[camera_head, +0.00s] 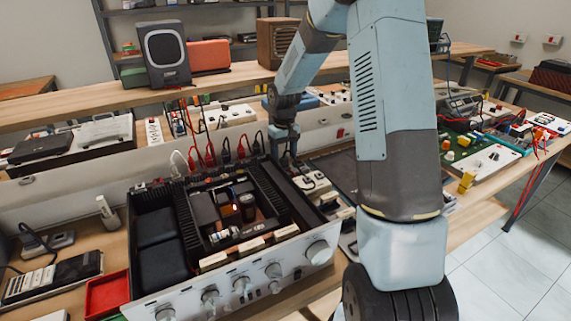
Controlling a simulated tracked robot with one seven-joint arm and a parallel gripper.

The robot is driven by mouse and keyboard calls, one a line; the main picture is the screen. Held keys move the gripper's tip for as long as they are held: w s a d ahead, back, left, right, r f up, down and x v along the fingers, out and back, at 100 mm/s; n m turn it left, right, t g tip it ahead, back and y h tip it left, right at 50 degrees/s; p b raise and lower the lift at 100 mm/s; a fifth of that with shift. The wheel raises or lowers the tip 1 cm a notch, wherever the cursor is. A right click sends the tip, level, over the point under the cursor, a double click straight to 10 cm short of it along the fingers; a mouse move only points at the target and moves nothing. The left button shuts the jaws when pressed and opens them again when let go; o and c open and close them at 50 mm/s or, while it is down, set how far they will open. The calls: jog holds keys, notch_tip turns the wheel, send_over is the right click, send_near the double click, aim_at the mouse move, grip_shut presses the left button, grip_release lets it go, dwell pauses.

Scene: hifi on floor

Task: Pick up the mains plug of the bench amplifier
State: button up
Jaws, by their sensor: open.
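The bench amplifier (240,284) stands on the bench with its top open, its inner parts showing and its silver knob panel facing me. Several red, black and white leads (210,153) rise along its back edge. My gripper (288,162) points down just behind the amplifier's back right corner. Its fingers are small and partly hidden here, and I see nothing held between them. A pale socket block (315,186) with dark items on it lies just right of the gripper. I cannot make out for certain which item is the amplifier's mains plug.
A red tray (106,295) and a dark keypad device (52,277) lie left of the amplifier. A raised wooden shelf (120,97) carries a grey speaker (165,54) and an orange box (208,56). Circuit boards (480,160) and red leads crowd the right bench. Tiled floor (510,262) is clear at right.

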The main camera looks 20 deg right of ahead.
notch_tip(320, 180, down, 2)
jog(key=shift+f, duration=0.1)
jog(key=shift+c, duration=0.2)
jog(key=c, duration=0.9)
jog(key=shift+c, duration=0.2)
